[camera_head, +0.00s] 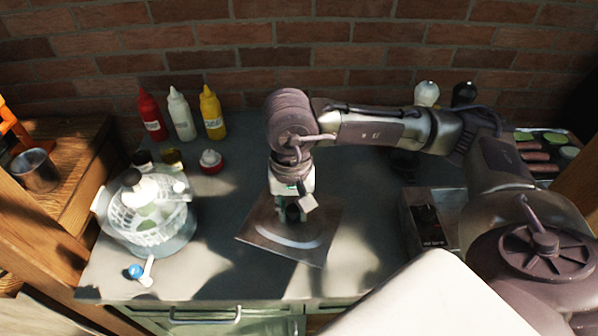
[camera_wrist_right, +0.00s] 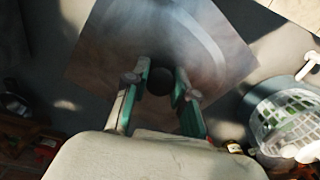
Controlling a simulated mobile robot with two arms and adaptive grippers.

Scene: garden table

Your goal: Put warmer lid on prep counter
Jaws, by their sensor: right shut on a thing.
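The warmer lid (camera_head: 313,231) is a flat, square metal plate with a curved light reflection. It is over the middle of the prep counter (camera_head: 215,283), turned at an angle. My right gripper (camera_head: 293,211) is above the lid and shut on its dark knob. In the right wrist view the lid (camera_wrist_right: 120,42) fills the upper middle, and the fingers of my right gripper (camera_wrist_right: 158,92) stand on either side of the round black knob (camera_wrist_right: 160,80). I cannot tell whether the lid touches the counter. My left gripper is not in view.
A salad spinner (camera_head: 150,222) stands at the left, with a blue-ended scoop (camera_head: 143,270) in front. Red, white and yellow squeeze bottles (camera_head: 181,115) stand at the back left. A metal warmer box (camera_head: 428,218) is to the right. Free counter lies around the lid's front and left.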

